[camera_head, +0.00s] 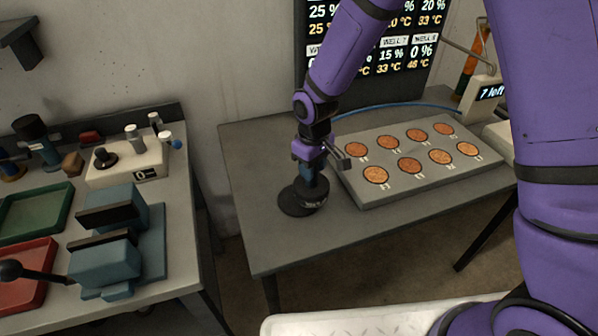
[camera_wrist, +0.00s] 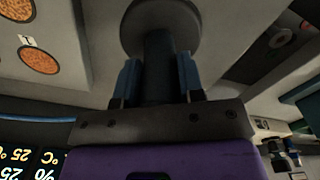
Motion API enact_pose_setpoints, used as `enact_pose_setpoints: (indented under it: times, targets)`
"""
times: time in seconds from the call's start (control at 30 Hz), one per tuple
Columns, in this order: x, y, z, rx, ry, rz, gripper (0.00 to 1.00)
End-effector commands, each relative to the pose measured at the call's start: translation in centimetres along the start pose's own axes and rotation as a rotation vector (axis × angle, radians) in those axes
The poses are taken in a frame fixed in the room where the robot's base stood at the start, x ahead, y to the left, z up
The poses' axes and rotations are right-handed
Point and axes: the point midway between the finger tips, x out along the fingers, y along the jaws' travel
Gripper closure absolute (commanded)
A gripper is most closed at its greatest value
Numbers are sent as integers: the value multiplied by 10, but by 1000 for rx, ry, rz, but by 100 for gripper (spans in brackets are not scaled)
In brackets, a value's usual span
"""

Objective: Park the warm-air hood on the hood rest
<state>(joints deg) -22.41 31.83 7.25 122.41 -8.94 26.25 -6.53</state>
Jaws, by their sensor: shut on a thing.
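My gripper (camera_head: 311,170) is shut on the dark stem of the warm-air hood (camera_head: 312,191), near the left end of the grey table. In the wrist view, the blue fingers (camera_wrist: 157,75) flank the stem, and the hood's wide round end (camera_wrist: 160,28) lies beyond them. A flat dark disc (camera_head: 287,204), apparently the hood rest, lies on the table under and left of the hood. The hood overlaps its right side in the head view. I cannot tell whether the hood touches it.
Right of the hood is a grey plate (camera_head: 362,195) with several copper-coloured round wells. A blue hose (camera_head: 385,106) runs behind it. A gap separates this table from the left bench (camera_head: 180,252), which holds trays and blue blocks. The table front (camera_head: 285,250) is clear.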

Motion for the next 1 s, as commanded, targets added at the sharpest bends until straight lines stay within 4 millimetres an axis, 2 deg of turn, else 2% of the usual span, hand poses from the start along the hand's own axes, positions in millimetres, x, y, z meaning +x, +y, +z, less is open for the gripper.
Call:
enact_pose_setpoints:
  times: [0.03, 0.13, 0.43, 0.67, 1.0]
  targets:
    - [1, -2, -10, -2, 2, 0, 100]
    - [2, -4, -23, -1, 1, 0, 100]
    - [4, -7, -42, 0, 1, 0, 100]
    - [36, -6, -40, 1, -2, 0, 100]
    - [40, -6, -40, 1, 1, 0, 100]
